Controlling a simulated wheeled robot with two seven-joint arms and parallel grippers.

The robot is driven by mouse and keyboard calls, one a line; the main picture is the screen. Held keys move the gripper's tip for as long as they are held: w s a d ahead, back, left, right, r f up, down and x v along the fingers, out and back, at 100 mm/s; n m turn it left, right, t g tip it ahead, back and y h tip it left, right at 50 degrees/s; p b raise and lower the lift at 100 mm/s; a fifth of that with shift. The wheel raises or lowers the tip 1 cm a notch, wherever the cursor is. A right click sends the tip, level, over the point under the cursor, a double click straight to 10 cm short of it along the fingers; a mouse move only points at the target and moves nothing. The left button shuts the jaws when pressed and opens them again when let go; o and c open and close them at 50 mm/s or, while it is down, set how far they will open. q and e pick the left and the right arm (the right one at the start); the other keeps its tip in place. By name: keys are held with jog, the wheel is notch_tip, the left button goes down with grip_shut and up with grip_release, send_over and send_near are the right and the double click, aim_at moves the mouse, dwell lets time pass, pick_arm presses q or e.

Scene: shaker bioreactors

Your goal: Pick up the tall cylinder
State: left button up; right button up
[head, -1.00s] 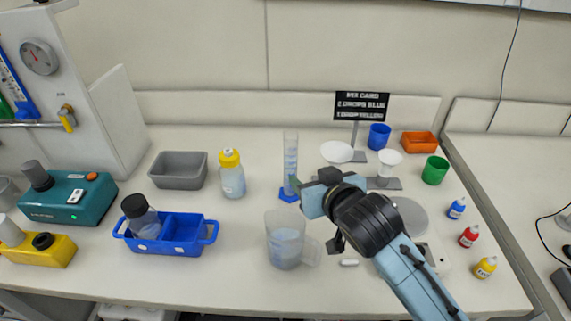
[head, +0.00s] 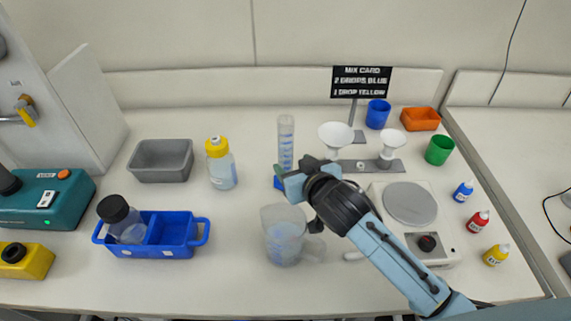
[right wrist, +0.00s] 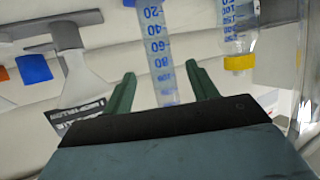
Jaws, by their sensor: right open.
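The tall cylinder (head: 285,140) is clear with blue graduations and a blue foot (head: 279,183), upright behind the beaker. My right gripper (head: 288,178) is at its lower right in the head view and hides part of its lower body. In the right wrist view the picture is upside down. There the cylinder (right wrist: 157,45) runs between the two open green fingers of my right gripper (right wrist: 163,82), with a gap on each side. I cannot tell whether it is fully between the tips. My left gripper is not in view.
A clear beaker (head: 284,246) stands in front of the cylinder, close to my right arm. A yellow-capped bottle (head: 221,170) stands to the left. A funnel stand (head: 370,166) and a hotplate stirrer (head: 435,250) are to the right. A blue caddy (head: 178,240) sits front left.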

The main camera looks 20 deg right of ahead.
aim_at(289, 160)
jog(key=shift+w+a+f, duration=0.1)
jog(key=shift+w+f, duration=0.15)
jog(key=shift+w, duration=0.45)
jog(key=x, duration=0.3)
jog(key=shift+w+f, duration=0.15)
jog(key=shift+w, duration=0.15)
jog(key=shift+w+a, duration=0.1)
jog(key=shift+w, duration=0.15)
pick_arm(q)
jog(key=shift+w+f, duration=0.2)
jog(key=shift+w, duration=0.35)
pick_arm(e)
jog(key=shift+w+f, duration=0.1)
jog(key=c, duration=1.2)
jog(key=shift+o, duration=0.2)
